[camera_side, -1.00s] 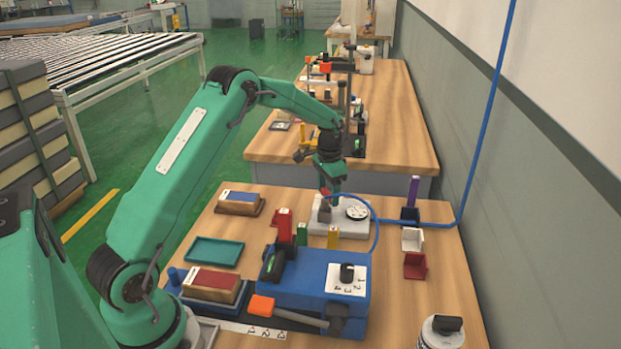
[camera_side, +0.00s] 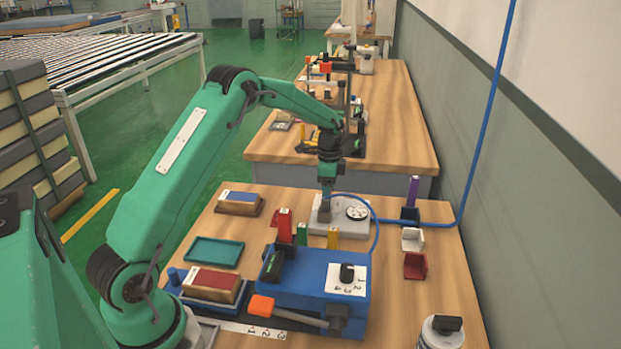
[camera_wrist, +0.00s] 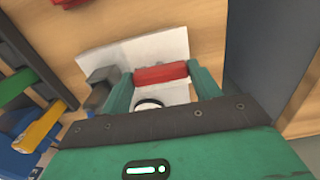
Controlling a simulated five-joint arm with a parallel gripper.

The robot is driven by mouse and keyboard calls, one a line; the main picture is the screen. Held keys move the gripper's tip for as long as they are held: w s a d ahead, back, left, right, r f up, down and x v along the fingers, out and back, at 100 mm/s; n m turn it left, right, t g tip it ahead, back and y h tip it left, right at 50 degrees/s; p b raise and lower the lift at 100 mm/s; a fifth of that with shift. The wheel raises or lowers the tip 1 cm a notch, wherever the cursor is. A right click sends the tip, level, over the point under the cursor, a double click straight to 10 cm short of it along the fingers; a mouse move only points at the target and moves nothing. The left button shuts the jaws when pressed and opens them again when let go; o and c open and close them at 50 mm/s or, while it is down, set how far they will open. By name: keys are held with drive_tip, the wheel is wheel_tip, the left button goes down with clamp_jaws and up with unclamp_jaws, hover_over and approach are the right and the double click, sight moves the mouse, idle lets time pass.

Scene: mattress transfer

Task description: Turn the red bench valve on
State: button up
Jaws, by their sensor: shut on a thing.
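The red valve handle (camera_wrist: 161,73) lies between the two green fingers of my gripper (camera_wrist: 160,80) in the wrist view. My gripper is shut on it. In the side view, my gripper (camera_side: 326,194) points down over the pale valve base (camera_side: 345,229), and the handle is hidden there by the gripper. The base carries a grey block (camera_side: 324,212) and a round white dial (camera_side: 357,212) to the right of the gripper. The dial's reading is too small to make out.
A blue box (camera_side: 300,275) with a black knob (camera_side: 347,272) stands in front. A blue hose (camera_side: 378,235) curves close by at right. Small bins stand further right.

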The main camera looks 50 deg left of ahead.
idle(0.3)
drive_tip(key=o, duration=1)
drive_tip(key=shift+r, duration=0.15)
drive_tip(key=shift+r, duration=3.8)
